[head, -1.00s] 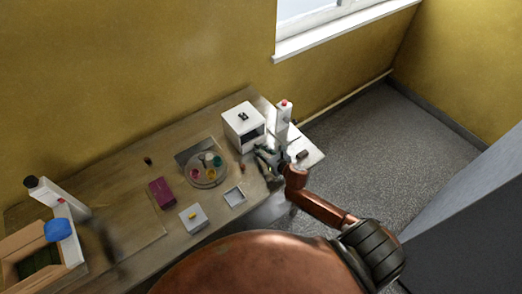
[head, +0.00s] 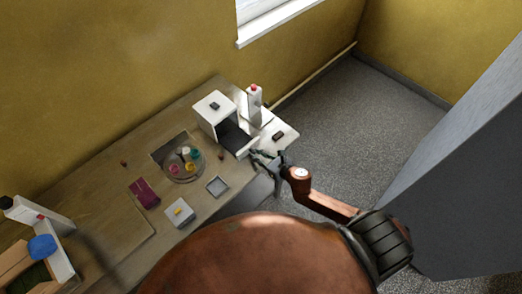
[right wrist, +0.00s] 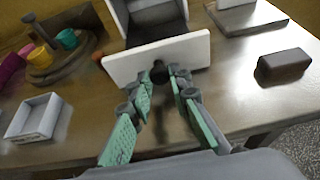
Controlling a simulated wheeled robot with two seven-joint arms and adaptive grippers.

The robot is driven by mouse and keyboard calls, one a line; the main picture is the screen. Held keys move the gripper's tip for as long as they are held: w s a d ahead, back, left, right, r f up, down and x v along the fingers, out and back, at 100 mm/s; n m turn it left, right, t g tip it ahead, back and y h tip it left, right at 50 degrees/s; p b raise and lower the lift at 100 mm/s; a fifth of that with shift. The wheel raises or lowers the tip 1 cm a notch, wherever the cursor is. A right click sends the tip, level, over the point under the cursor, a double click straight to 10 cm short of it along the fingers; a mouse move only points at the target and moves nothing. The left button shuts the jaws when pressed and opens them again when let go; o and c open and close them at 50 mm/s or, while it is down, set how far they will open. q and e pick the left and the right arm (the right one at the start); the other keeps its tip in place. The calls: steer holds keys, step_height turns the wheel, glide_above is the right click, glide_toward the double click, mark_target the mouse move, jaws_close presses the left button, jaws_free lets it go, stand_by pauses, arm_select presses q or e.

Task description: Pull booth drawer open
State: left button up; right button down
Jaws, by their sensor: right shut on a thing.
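My left gripper is not in view.
A round tray (head: 183,172) with colored cups, a purple box (head: 144,192), a small white tray (head: 217,186) and a white box with a yellow top (head: 180,212) lie left of my gripper. A dark block (right wrist: 283,66) lies to the right. A wooden crate stands far left.

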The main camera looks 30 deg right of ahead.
steer(key=c, duration=1.9)
jaws_free()
steer(key=shift+o, duration=0.7)
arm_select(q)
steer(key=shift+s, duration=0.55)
arm_select(e)
steer(key=v, duration=1.2)
steer(key=shift+w, duration=0.1)
